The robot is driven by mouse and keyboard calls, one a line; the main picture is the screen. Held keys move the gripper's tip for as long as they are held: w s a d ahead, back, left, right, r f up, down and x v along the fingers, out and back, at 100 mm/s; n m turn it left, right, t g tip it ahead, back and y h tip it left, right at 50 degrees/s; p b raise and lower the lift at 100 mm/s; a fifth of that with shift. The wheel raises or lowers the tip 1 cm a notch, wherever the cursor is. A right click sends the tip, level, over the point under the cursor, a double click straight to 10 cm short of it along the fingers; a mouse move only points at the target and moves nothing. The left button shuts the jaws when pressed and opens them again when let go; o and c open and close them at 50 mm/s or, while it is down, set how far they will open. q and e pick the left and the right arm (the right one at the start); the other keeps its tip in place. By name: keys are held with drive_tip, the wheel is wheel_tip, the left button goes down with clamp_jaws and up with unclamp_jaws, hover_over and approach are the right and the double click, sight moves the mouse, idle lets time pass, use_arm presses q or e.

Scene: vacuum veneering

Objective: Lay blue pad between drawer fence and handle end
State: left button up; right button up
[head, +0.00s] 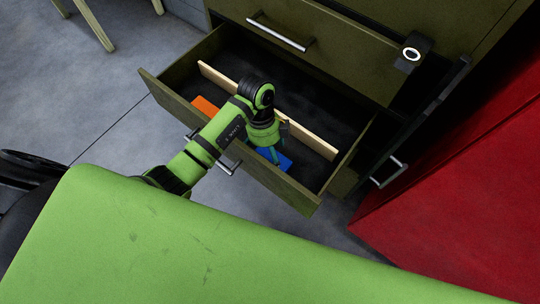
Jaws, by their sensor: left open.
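The open drawer (164,93) is olive with a dark lining. A pale wooden fence (310,138) runs lengthwise inside it. The blue pad (284,162) lies in the front compartment, between the fence and the drawer front, right of the orange piece. My left gripper (273,154) reaches down into that compartment, at the pad's left part. Its jaws are open, and the arm and fingers hide part of the pad. Whether the fingers touch the pad cannot be told. The drawer's metal handle (229,168) is on the outer front, partly behind my arm. My right gripper is out of view.
An orange piece (206,106) lies left in the front compartment. A closed drawer with a metal handle (281,33) is above. A dark device with a white ring (411,55) sits at the cabinet's right. A red cabinet (455,185) stands at right. The compartment behind the fence looks empty.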

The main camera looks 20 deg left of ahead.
sight(265, 149)
use_arm(q)
drive_tip(key=v, duration=1)
drive_tip(key=shift+p, duration=0.4)
